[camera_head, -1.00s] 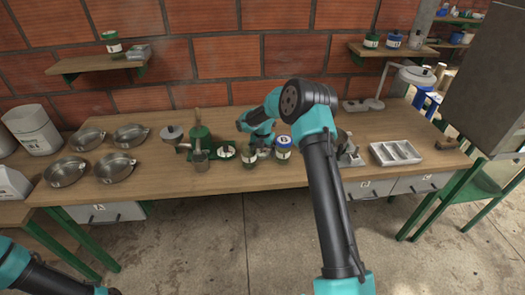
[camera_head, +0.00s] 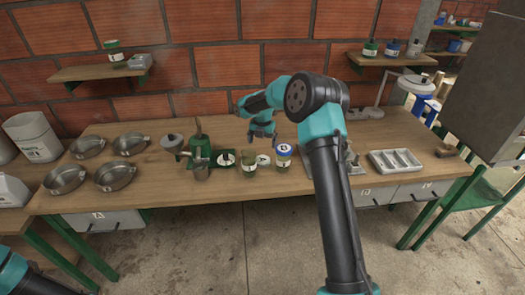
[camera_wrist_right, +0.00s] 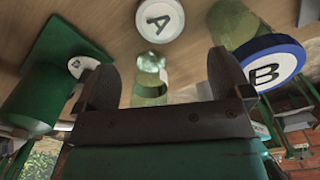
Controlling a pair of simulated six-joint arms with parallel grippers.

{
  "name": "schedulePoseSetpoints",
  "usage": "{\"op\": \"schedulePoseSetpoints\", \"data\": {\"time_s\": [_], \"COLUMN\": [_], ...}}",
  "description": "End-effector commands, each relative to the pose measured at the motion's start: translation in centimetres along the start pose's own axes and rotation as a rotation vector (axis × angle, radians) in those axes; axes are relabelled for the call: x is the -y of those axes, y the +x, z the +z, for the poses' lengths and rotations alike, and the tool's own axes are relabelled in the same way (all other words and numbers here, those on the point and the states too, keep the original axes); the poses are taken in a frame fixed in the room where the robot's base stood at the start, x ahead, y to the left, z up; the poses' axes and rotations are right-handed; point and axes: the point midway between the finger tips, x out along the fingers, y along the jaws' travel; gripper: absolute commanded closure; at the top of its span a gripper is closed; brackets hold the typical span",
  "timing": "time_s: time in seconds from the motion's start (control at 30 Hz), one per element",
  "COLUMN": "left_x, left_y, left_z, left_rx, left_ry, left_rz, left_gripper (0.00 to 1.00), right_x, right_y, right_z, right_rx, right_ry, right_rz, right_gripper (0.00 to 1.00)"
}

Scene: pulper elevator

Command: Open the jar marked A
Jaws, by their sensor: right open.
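In the head view, the lid marked A (camera_head: 264,160) lies flat on the table, between an open-topped glass jar (camera_head: 248,163) and the jar marked B (camera_head: 283,155). The white disc of lid A (camera_wrist_right: 160,20) shows clearly in the right wrist view. The open jar (camera_wrist_right: 150,82) shows there between the fingers, with yellow-green contents. Blue-lidded jar B (camera_wrist_right: 272,62) is at the right. My right gripper (camera_head: 263,138) is open and empty above lid A, apart from it; its spread fingers frame the wrist view (camera_wrist_right: 165,85). My left arm shows at the lower left; its gripper is out of frame.
A green pulper (camera_head: 199,148) and a green plate with a white disc (camera_head: 224,160) stand left of the jars. Several metal pans (camera_head: 115,176) are further left. A grey divided tray (camera_head: 395,161) is at the right. The table's front edge is close to the jars.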

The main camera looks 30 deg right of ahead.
Motion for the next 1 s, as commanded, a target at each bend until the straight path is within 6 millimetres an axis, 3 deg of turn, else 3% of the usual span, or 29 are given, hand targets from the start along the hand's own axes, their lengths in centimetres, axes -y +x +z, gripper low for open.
{"op": "schedulePoseSetpoints", "data": {"time_s": [0.23, 1.0], "left_x": [0.0, 0.0], "left_y": [0.0, 0.0], "left_z": [0.0, 0.0], "left_rx": [0.000, 0.000], "left_ry": [0.000, 0.000], "left_rz": [0.000, 0.000], "left_gripper": [0.09, 0.09], "right_x": [0.1, 0.2], "right_y": [-2.3, -2.4], "right_z": [0.0, -0.1], "right_rx": [0.000, -0.002], "right_ry": [0.000, 0.013], "right_rz": [-0.001, -0.002], "right_gripper": [0.04, 0.04]}}
